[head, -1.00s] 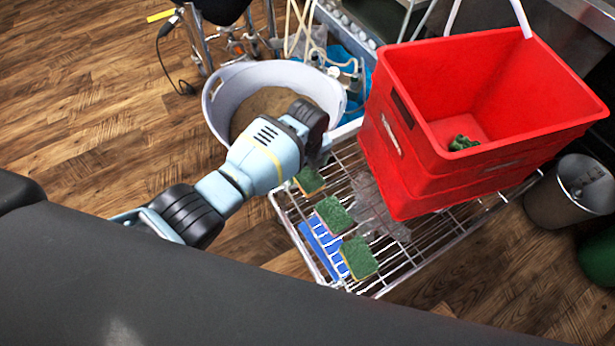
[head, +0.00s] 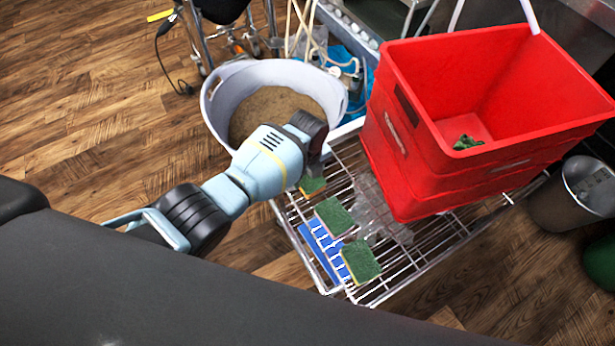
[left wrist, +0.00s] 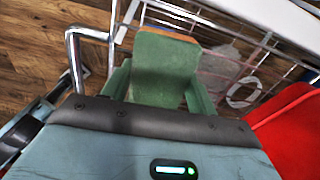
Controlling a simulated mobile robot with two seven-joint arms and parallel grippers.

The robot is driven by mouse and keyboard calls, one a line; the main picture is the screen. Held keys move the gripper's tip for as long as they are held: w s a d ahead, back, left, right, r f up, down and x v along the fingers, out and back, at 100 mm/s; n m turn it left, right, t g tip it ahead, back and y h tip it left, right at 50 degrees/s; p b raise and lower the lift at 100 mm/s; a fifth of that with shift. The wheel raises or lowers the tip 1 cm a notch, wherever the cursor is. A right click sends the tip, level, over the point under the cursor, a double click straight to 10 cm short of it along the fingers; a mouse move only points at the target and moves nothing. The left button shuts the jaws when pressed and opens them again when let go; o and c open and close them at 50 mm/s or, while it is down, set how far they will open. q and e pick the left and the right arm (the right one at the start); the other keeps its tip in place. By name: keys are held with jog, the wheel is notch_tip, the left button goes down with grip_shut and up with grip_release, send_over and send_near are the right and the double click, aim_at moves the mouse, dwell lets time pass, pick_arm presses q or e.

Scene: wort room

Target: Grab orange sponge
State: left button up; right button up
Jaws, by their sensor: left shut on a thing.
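A sponge with a green top and an orange edge (left wrist: 165,62) is between the fingers of my left gripper (left wrist: 158,88) in the left wrist view. The gripper is shut on it. In the head view the same sponge (head: 312,186) shows partly at the near left part of the wire rack, with my left gripper (head: 314,165) over it. The fingertips are mostly hidden there by my own arm. I cannot tell whether the sponge still touches the rack. My right gripper is not in view.
Two more green-topped sponges, one (head: 334,215) and another (head: 361,261), lie on the wire rack (head: 410,258). A blue item (head: 318,250) is beside them. A red crate (head: 400,165) stands on the rack's right. A white tub (head: 215,110) is behind my arm.

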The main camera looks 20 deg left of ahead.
aim_at(308, 176)
pick_arm(q)
jog(key=shift+c, duration=0.3)
notch_tip(308, 176, up, 9)
jog(key=p, duration=0.3)
jog(key=shift+p, duration=0.3)
jog(key=shift+r, duration=0.5)
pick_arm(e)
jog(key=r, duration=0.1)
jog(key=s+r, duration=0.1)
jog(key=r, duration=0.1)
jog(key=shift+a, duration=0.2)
